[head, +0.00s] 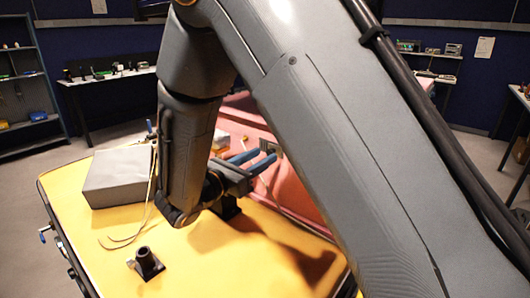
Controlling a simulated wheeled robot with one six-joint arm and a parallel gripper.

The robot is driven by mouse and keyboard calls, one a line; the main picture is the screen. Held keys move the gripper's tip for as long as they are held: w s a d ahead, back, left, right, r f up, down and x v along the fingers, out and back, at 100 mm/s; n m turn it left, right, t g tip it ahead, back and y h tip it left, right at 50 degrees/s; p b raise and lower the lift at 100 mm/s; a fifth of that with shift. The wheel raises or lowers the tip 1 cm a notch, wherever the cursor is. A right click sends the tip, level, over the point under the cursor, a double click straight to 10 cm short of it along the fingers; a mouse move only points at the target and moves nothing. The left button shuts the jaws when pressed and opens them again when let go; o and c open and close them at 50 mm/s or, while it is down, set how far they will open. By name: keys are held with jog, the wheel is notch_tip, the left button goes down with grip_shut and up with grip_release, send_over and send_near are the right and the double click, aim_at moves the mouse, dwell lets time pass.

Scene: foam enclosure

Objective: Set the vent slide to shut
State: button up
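A pink foam enclosure (291,190) stands on the yellow table, largely hidden behind my arm. My gripper (268,155) reaches toward its face with two blue fingers. The fingers look apart, with a gap between them. A small grey metal piece (269,146) shows at the fingertips on the pink face; it may be the vent slide, but its setting cannot be read. I cannot tell whether the fingers touch it.
A grey box (117,176) sits on the yellow tabletop (190,265) at left, with thin tan cables beside it. A black cylindrical fixture (146,262) stands near the front. Shelves and benches stand far behind.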

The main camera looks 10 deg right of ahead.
jog(key=shift+x, duration=1)
jog(key=shift+c, duration=0.3)
